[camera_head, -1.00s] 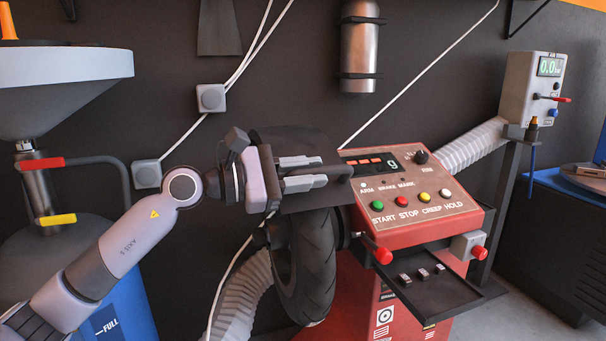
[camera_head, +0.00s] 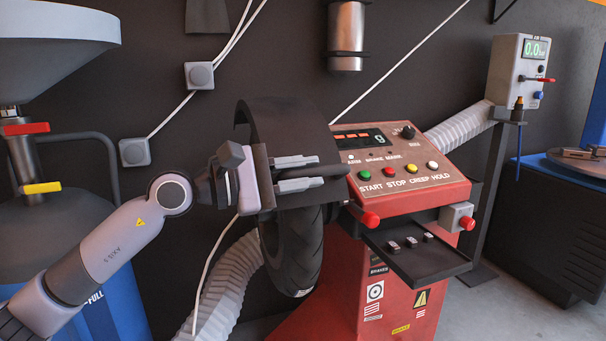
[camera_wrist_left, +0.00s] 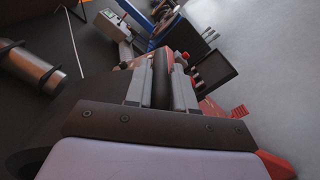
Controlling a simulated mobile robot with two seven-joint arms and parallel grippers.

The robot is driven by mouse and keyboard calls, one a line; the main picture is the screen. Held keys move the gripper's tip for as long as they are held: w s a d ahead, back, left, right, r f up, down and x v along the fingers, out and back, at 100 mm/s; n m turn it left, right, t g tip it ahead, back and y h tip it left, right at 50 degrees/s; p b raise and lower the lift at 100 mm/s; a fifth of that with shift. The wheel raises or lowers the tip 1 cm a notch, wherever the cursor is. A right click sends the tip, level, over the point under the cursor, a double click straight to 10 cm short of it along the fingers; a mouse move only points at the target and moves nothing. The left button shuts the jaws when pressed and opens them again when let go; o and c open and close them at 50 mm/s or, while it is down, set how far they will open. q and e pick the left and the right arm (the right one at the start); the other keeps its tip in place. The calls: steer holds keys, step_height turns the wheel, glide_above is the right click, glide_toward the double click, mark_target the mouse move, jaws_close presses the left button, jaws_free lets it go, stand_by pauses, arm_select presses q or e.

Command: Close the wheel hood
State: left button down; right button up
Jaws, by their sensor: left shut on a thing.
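The wheel hood (camera_head: 285,122) is a black curved cover over the upper part of the black tyre (camera_head: 294,250), left of the red balancer's control panel (camera_head: 400,178). My left gripper (camera_head: 322,174) is at the hood's front edge, shut on its dark handle bar. In the left wrist view the two grey fingers (camera_wrist_left: 160,88) hold the dark bar between them. The gripper hides part of the hood's front and the top of the tyre. My right gripper is in neither view.
A black tray (camera_head: 420,262) with small weights and red knobs (camera_head: 371,219) project from the balancer, right of the wheel. A grey ribbed hose (camera_head: 228,285) runs behind the wheel. A blue tank (camera_head: 120,310) stands left. An air gauge box (camera_head: 520,70) stands right.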

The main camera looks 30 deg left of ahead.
arm_select(q)
steer(key=shift+s+d+f+g, duration=0.1)
steer(key=shift+d+f+g, duration=0.1)
steer(key=shift+f+g, duration=0.15)
steer(key=c, duration=1.1)
jaws_free()
steer(key=shift+o, duration=0.2)
steer(key=shift+a, duration=0.1)
steer(key=shift+s+a, duration=0.3)
steer(key=shift+a, duration=0.05)
steer(key=b+v, duration=0.1)
steer(key=v, duration=0.5)
steer(key=shift+s+b, duration=0.2)
steer(key=shift+b, duration=0.15)
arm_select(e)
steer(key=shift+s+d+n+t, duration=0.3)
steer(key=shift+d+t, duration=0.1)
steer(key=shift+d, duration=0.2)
